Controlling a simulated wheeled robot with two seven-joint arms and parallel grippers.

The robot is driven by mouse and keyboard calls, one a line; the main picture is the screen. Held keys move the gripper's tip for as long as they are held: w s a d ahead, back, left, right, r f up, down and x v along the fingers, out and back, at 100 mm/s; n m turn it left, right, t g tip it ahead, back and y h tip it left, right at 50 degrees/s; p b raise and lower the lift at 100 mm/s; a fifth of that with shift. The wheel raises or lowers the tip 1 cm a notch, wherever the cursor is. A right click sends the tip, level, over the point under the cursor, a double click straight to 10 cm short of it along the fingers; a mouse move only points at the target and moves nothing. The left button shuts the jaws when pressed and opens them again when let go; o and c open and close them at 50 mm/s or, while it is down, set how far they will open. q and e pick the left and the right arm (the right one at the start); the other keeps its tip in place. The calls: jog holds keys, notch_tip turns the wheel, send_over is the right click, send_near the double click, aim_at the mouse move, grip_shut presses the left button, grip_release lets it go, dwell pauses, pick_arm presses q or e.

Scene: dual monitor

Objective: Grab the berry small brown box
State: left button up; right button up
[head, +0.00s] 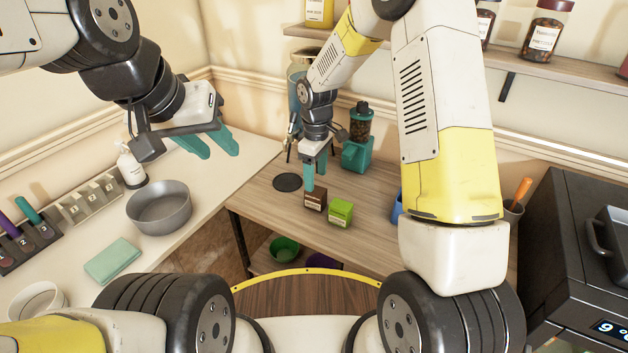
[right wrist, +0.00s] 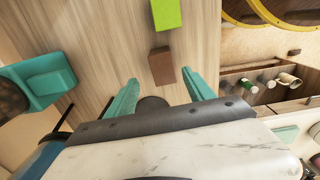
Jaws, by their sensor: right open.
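The small brown box (head: 315,200) stands on the wooden table with a pale label on its front, too small to read. It also shows in the right wrist view (right wrist: 162,66), just beyond the fingertips and roughly in line with the gap between them. My right gripper (head: 315,180) is open and empty, fingers pointing down, close above and behind the box in the head view. Its two teal fingers (right wrist: 163,88) are spread apart in the right wrist view. My left gripper (head: 221,154) is open and empty above the white counter, far from the box.
A green box (head: 340,212) stands close to the right of the brown box. A teal grinder (head: 357,152) and a black round disc (head: 288,182) are behind on the table (head: 262,205). A grey pan (head: 160,207) sits on the left counter. A black machine (head: 570,250) stands right.

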aim_at(315, 198)
jog(key=f, duration=0.8)
jog(key=shift+s+f, duration=0.2)
jog(key=shift+s, duration=0.1)
grip_shut()
